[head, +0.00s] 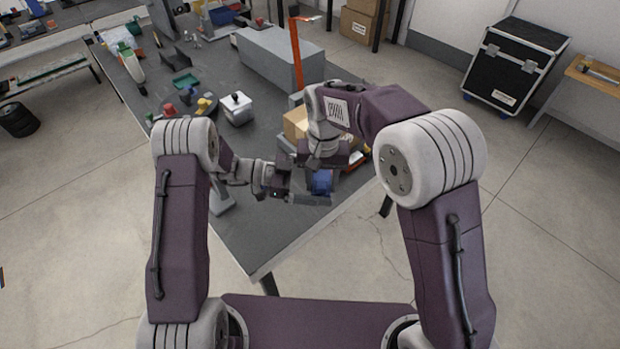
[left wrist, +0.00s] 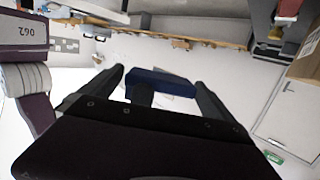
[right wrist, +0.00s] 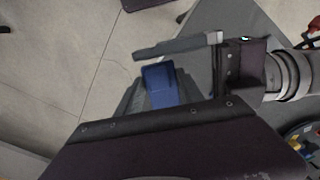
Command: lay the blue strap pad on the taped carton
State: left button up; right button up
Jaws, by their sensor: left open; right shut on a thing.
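The blue strap pad (head: 322,182) is near the table's front right edge, in the grip of my right gripper (head: 321,174), which points down. In the right wrist view the pad (right wrist: 159,85) sits between the shut fingers. My left gripper (head: 303,181) is open, with its fingers on either side of the pad. In the left wrist view the pad (left wrist: 160,80) shows between its spread fingers; I cannot tell whether they touch it. The taped carton (head: 294,123) stands on the table behind my right gripper, partly hidden by my right arm.
A white box with a black knob (head: 237,109) stands left of the carton. A long grey block (head: 277,60) and an orange post (head: 296,55) stand behind. The table's front part (head: 250,235) is clear. A black case (head: 513,65) stands on the floor at right.

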pick_arm(q)
jog(key=c, duration=1.3)
jog(key=shift+c, duration=0.3)
pick_arm(e)
jog(key=o, duration=1.4)
